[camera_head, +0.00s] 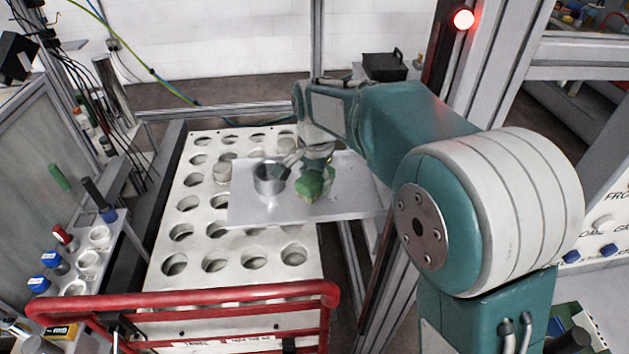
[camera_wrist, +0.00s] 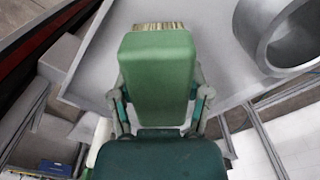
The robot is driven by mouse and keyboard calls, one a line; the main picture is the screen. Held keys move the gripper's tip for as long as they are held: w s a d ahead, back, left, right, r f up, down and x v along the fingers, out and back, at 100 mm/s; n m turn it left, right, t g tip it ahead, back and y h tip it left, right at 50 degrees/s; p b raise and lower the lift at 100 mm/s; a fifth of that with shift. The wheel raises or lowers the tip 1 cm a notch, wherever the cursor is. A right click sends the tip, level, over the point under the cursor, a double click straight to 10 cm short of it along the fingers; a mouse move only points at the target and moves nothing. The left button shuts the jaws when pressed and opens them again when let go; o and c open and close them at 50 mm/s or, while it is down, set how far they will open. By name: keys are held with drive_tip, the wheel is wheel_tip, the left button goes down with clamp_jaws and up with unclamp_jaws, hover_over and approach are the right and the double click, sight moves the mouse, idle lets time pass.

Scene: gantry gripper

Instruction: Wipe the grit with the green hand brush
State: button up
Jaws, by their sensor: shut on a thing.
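The green hand brush (camera_head: 311,187) is in my gripper (camera_head: 318,163), over the pale grey plate (camera_head: 345,205). In the wrist view the brush's green block (camera_wrist: 157,75) sits between the two fingers of my gripper (camera_wrist: 160,108), with its pale bristles (camera_wrist: 158,26) at the far end. The bristle end is over or on the plate (camera_wrist: 105,75); I cannot tell whether it touches. I cannot make out any grit on the plate in either view.
A grey metal cup (camera_head: 268,186) stands on the plate just left of the brush; its open rim (camera_wrist: 255,55) shows at upper right in the wrist view. A white rack with round holes (camera_head: 195,215) lies beneath and left. A red rail (camera_head: 190,300) crosses in front.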

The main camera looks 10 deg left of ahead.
drive_tip(key=shift+a+f, duration=0.1)
drive_tip(key=shift+f, duration=0.8)
idle(0.3)
